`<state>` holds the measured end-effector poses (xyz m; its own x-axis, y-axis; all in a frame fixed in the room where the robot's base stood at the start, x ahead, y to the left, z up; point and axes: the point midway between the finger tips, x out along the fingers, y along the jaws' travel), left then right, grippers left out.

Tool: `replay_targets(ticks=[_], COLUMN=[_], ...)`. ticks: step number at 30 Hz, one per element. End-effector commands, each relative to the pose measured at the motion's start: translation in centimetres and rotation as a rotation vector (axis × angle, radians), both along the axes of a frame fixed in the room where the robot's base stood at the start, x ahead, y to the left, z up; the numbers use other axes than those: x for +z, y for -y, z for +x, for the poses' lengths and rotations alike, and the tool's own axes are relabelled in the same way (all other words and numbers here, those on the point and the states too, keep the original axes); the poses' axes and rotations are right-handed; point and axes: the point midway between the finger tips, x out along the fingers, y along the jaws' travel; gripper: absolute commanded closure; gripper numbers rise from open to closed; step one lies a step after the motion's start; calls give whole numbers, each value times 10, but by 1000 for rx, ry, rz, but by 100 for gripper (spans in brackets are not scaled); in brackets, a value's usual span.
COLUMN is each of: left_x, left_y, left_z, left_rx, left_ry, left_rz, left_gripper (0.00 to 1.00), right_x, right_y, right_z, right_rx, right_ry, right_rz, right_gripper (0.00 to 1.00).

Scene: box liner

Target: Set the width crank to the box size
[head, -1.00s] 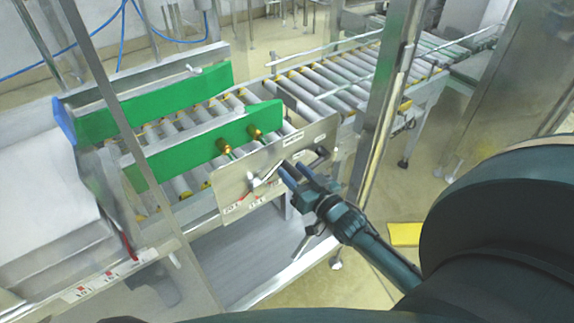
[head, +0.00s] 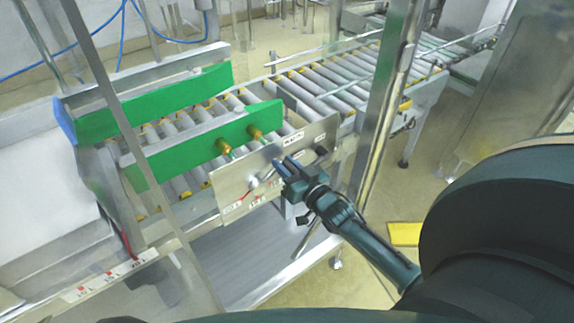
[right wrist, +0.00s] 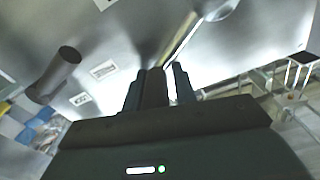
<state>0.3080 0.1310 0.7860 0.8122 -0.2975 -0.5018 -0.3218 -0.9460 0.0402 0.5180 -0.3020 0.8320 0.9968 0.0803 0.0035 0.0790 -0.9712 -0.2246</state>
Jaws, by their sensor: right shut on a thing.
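The crank panel (head: 235,185) is a bare metal plate with small white labels and a red pointer near its lower left, on the conveyor's near side. My right gripper (head: 280,168) is in front of it, its fingers against the panel's middle right. In the right wrist view, the gripper (right wrist: 156,90) is shut on the dark crank handle (right wrist: 154,88). A bright metal crank arm (right wrist: 184,38) runs up from there. A second dark knob (right wrist: 55,74) stands free to the left. The gripper hides much of the crank in the head view. My left gripper is not in view.
Two green guide rails (head: 205,140) stand over the roller conveyor (head: 320,82) behind the panel. A metal post (head: 378,110) rises just right of my right gripper. A white box-like stack (head: 45,215) is at the left. A yellow patch (head: 404,234) lies on the floor.

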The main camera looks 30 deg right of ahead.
Motion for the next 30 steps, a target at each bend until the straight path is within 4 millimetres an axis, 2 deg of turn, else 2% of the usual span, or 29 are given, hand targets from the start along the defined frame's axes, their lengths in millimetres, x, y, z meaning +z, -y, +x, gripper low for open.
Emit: replay_targets(ticks=[4,30], left_x=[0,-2], left_y=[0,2], left_z=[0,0], left_rx=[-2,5], left_ry=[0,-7], left_rz=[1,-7], left_gripper=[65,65], right_x=[-2,-4], right_y=[3,8], right_z=[-1,-1], right_rx=[-5,-8], right_ry=[-6,-13], right_rz=[-5,-27], right_gripper=[100,100])
